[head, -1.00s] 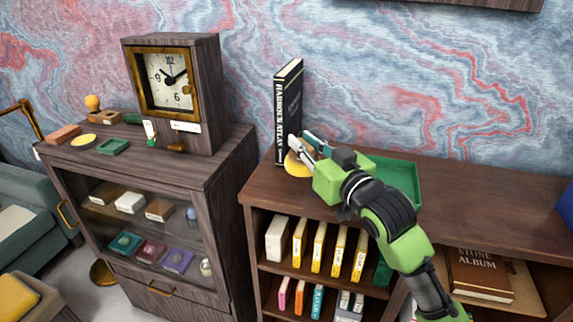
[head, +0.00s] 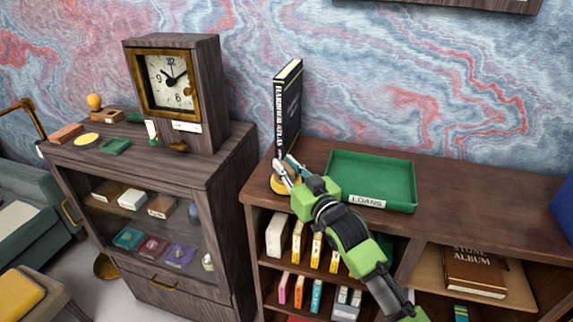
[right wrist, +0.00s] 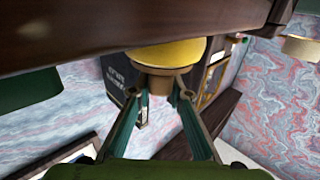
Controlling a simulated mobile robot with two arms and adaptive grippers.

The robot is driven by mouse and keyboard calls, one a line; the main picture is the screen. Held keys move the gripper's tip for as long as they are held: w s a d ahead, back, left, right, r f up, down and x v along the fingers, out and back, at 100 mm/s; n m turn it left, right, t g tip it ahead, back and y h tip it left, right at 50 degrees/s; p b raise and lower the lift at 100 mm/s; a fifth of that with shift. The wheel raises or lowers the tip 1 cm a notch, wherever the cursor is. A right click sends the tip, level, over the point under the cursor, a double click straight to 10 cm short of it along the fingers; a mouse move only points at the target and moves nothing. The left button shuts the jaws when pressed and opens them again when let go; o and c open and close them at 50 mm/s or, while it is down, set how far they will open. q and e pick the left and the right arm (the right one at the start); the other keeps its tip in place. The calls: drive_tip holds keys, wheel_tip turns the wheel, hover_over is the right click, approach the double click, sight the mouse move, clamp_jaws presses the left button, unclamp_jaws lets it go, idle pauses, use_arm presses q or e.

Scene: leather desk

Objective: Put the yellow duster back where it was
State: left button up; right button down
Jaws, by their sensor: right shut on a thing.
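The yellow duster (head: 284,186) is a round yellow pad with a tan knob handle. It is at the left front edge of the shelf top, near the black atlas. My right gripper (head: 284,172) is shut on its handle. In the right wrist view the duster (right wrist: 172,52) sits at the fingertips of my right gripper (right wrist: 164,92), pad towards the shelf top. I cannot tell whether the pad touches the wood. My left gripper is not in view.
The black atlas (head: 287,110) stands upright behind the duster. A green tray (head: 372,178) labelled LOANS lies to the right. The dark cabinet (head: 205,165) at left carries a clock (head: 168,84), a yellow disc (head: 86,139) and small blocks.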

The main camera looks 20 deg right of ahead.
drive_tip(key=shift+f, duration=0.15)
drive_tip(key=c, duration=1.9)
unclamp_jaws()
drive_tip(key=s+d+b, duration=0.2)
drive_tip(key=s+b, duration=0.1)
drive_tip(key=s, duration=0.8)
drive_tip(key=shift+s+r, duration=0.2)
drive_tip(key=shift+s, duration=0.2)
drive_tip(key=shift+d, duration=0.1)
